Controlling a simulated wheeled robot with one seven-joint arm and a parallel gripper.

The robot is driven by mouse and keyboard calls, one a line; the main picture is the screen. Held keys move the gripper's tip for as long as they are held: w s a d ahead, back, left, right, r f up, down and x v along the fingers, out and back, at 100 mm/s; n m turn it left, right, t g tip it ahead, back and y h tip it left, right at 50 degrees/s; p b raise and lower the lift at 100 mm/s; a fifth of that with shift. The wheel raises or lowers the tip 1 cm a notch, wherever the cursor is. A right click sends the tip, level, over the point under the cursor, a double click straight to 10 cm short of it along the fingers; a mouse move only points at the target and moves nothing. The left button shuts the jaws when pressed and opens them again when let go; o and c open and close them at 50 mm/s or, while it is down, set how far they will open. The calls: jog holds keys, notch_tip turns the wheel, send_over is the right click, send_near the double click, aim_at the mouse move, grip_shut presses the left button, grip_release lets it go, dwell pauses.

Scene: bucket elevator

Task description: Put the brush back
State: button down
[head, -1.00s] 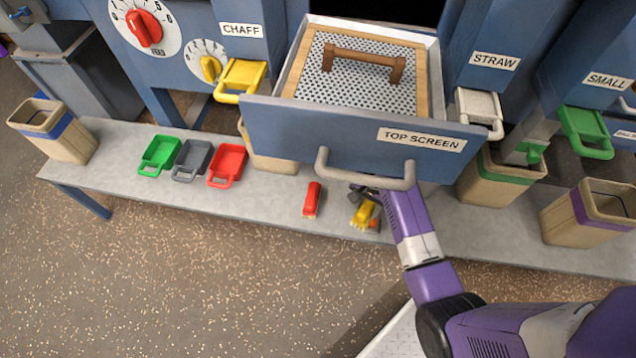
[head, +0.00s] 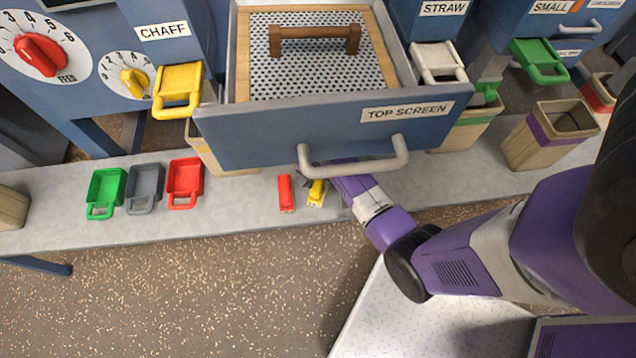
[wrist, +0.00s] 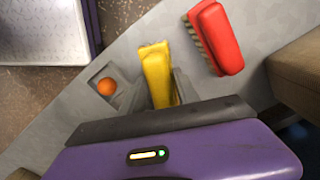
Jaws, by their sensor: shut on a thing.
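A yellow brush (head: 316,192) is at the front of the bench, just right of a red brush (head: 285,193). My gripper (wrist: 165,92) is shut on the yellow brush, which shows between its fingers in the wrist view (wrist: 156,70). I cannot tell whether the brush touches the bench. The red brush lies free on the bench, its bristles visible in the wrist view (wrist: 216,38). In the head view, the gripper is partly hidden under the handle of the TOP SCREEN drawer.
The TOP SCREEN drawer (head: 330,133) is pulled out above my forearm, with a wood-framed screen (head: 320,75) inside. Green (head: 105,192), grey (head: 145,188) and red (head: 185,182) scoops lie left. An orange ball (wrist: 107,87) sits in a small square holder beside the yellow brush.

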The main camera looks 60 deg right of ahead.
jog(key=shift+f, duration=0.95)
jog(key=shift+f, duration=0.2)
jog(key=c, duration=0.9)
grip_release()
